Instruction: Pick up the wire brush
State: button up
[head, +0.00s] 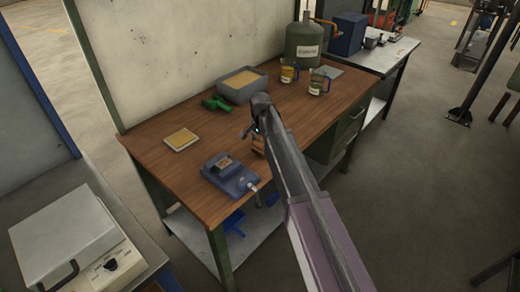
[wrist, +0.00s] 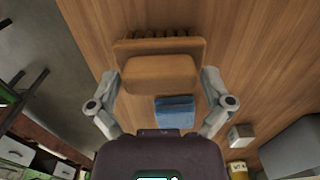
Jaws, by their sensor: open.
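The wire brush (wrist: 158,74) is a wooden block with a row of dark bristles along its far edge in the wrist view. It lies between the two spread fingers of my gripper (wrist: 160,95), with a visible gap to the finger on the right; contact on the left is hard to tell. In the head view the brush (head: 259,143) shows only as a small orange-brown patch, mostly hidden behind my arm. My gripper (head: 250,131) is open there, low over the front of the wooden workbench (head: 190,178).
A small blue piece (wrist: 175,110) lies near the brush.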

aim_at(261, 141)
jog(key=c, duration=0.9)
jog(key=shift+r, duration=0.15)
notch_tip(261, 141, up, 3)
jog(key=p, duration=0.3)
jog(key=shift+r+p, duration=0.1)
jog(key=shift+p, duration=0.2)
jog(key=shift+s+r, duration=0.2)
jog(key=shift+r, duration=0.05)
jog(key=s+d, duration=0.2)
jog(key=s, duration=0.5)
jog(key=s+d+r+p, duration=0.1)
jog(key=s+d, duration=0.1)
jog(key=s, duration=0.6)
jog(key=shift+d, duration=0.25)
